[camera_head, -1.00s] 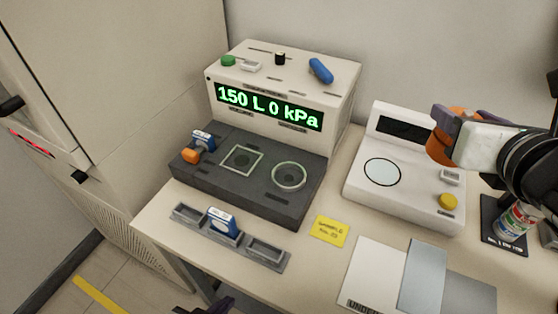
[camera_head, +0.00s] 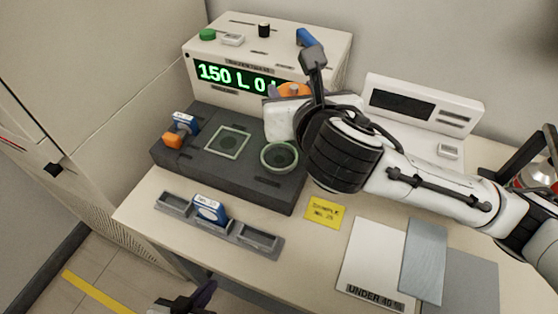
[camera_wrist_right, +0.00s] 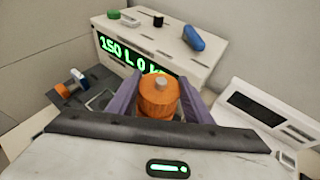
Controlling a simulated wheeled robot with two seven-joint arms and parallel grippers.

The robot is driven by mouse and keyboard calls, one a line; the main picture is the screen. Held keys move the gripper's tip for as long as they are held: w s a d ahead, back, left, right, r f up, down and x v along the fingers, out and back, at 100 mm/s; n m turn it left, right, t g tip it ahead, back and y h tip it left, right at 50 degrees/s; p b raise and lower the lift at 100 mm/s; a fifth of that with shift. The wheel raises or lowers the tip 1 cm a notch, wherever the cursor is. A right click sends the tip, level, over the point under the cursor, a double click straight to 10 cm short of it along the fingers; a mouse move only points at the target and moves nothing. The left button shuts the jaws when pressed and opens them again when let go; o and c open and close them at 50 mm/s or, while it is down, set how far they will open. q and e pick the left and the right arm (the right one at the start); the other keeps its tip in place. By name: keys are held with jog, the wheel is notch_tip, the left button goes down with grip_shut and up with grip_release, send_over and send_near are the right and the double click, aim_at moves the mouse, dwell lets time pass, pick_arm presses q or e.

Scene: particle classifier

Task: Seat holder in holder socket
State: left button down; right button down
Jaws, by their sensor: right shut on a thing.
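My right gripper (camera_wrist_right: 158,100) is shut on an orange, round, knob-like holder with a grey top (camera_wrist_right: 158,96). Its purple fingers lie on both sides of it. In the head view the orange holder (camera_head: 294,89) shows in front of the display, and its lower part is hidden by the gripper. The dark base of the instrument (camera_head: 180,170) has a square framed recess (camera_head: 228,142) and a round ringed recess (camera_head: 279,156). I cannot tell from markings which is the holder socket. My left gripper (camera_head: 198,300) shows only partly at the bottom edge.
A blue-and-white block and an orange piece (camera_head: 174,138) stand on the base's left. A grey rack (camera_head: 174,206) holds a blue-and-white block (camera_head: 209,209). A yellow note (camera_head: 326,210) and flat sheets lie right. A white device (camera_head: 425,105) stands behind my right arm.

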jog(key=shift+a+f, duration=0.15)
jog(key=shift+a, duration=0.45)
jog(key=shift+a+f, duration=0.15)
jog(key=shift+a, duration=0.4)
notch_tip(320, 180, down, 10)
jog(key=shift+a+r+b, duration=0.1)
jog(key=shift+a+b, duration=0.05)
jog(key=shift+b, duration=0.5)
jog(key=c, duration=0.9)
grip_release()
jog(key=shift+s+f, duration=0.15)
jog(key=shift+f, duration=0.2)
jog(key=shift+r, duration=0.15)
jog(key=shift+s+r, duration=0.1)
jog(key=shift+s, duration=0.15)
jog(key=v, duration=1.1)
jog(key=shift+s+d+p, duration=0.2)
jog(key=shift+d+p, duration=0.05)
jog(key=shift+p, duration=0.1)
